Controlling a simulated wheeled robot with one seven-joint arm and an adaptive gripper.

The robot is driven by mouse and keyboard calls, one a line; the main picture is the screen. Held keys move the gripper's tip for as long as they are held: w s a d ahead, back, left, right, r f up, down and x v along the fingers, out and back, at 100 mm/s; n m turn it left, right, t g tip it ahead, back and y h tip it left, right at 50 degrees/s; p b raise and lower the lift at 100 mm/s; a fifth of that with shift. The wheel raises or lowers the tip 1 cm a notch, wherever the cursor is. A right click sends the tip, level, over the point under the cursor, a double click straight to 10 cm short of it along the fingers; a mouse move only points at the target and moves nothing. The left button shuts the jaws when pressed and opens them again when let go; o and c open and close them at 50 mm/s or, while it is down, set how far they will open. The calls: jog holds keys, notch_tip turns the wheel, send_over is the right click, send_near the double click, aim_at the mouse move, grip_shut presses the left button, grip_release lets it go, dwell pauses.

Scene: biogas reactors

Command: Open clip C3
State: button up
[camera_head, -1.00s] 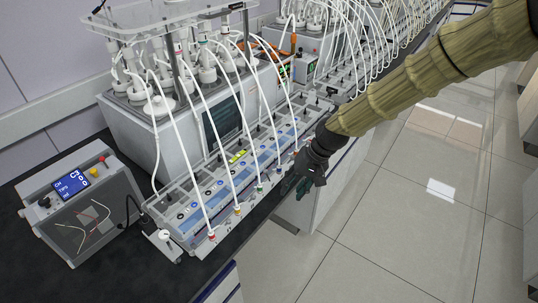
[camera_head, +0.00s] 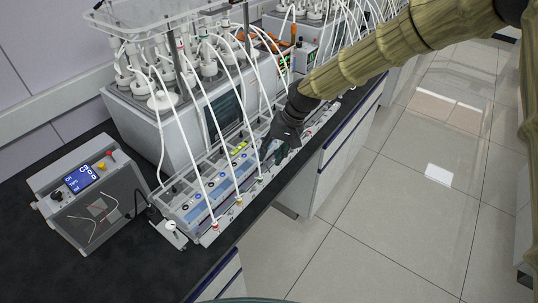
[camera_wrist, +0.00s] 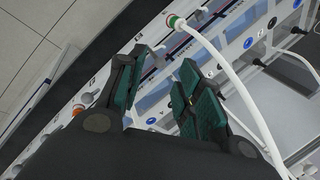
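My gripper (camera_head: 277,152) is over the front right part of the long grey unit (camera_head: 188,216), which has a row of tube ports. In the wrist view my gripper (camera_wrist: 162,72) has its two green-padded fingers apart, with nothing seen between them. A white tube (camera_wrist: 225,65) with a red-and-green end (camera_wrist: 175,22) stands just beyond the fingertips and passes beside the right finger. In the head view, tube ends with red (camera_head: 215,224), yellow (camera_head: 239,200) and green (camera_head: 259,179) marks run along the front edge.
A control box (camera_head: 90,195) with a lit screen stands at the left on the dark bench (camera_head: 60,250). A large reactor bath (camera_head: 180,130) with bottles stands behind the unit. White tubes arch over it. The tiled floor (camera_head: 390,220) at the right is clear.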

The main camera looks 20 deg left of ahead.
aim_at(266, 163)
jog(key=shift+p+x, duration=0.3)
jog(key=shift+x, duration=1.15)
jog(key=shift+c, duration=0.2)
grip_shut()
